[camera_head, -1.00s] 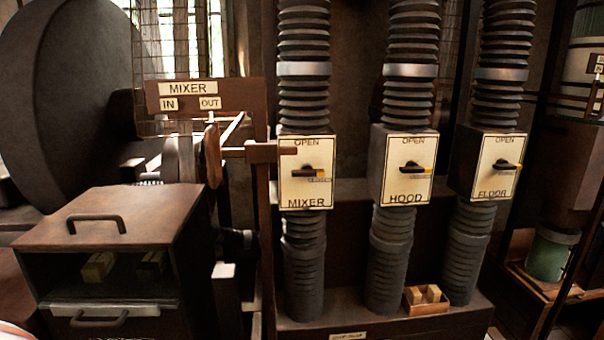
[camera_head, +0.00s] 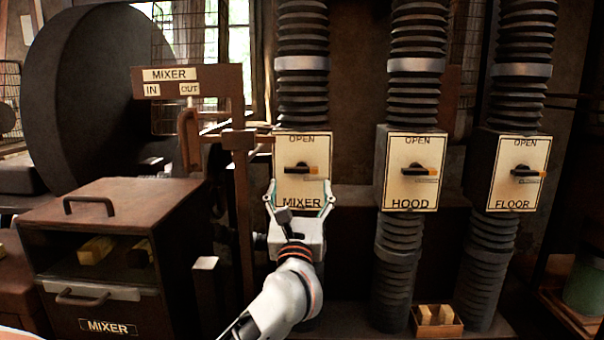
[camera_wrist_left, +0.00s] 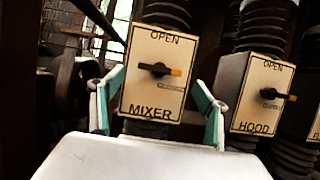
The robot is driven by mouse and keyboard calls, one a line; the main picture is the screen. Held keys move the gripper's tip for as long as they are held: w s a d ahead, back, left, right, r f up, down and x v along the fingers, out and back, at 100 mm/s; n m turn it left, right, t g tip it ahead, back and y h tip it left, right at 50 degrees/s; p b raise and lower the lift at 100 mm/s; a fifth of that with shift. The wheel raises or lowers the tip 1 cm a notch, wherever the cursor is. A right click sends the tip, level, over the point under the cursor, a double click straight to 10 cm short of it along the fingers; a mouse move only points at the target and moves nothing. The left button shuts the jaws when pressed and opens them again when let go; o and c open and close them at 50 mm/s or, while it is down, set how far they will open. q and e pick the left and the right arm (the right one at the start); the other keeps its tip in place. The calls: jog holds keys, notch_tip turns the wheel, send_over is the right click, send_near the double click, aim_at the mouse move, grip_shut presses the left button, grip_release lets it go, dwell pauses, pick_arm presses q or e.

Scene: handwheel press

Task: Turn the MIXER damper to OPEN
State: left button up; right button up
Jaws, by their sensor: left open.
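The MIXER damper box (camera_head: 302,185) carries a cream plate with OPEN at its top and MIXER at its bottom. Its dark handle (camera_head: 298,168) lies horizontal, with an orange tip pointing right, near small lettering. In the left wrist view the same handle (camera_wrist_left: 158,69) shows between the fingers, also horizontal. My left gripper (camera_head: 300,190) is open and empty, in front of the plate's lower part and below the handle. Its fingers show either side of the plate in the left wrist view (camera_wrist_left: 158,90). My right gripper is not in view.
The HOOD box (camera_head: 411,188) and FLOOR box (camera_head: 520,190) stand to the right, their handles also horizontal. A brown post with a MIXER IN/OUT sign (camera_head: 190,82) and a lever stands left. A brown cabinet (camera_head: 110,200) is at the lower left. A small wooden box (camera_head: 437,327) sits below HOOD.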

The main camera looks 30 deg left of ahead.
aim_at(301, 172)
pick_arm(q)
jog(key=x, duration=0.7)
jog(key=shift+w+r, duration=0.1)
jog(key=shift+w, duration=0.1)
jog(key=c, duration=1.1)
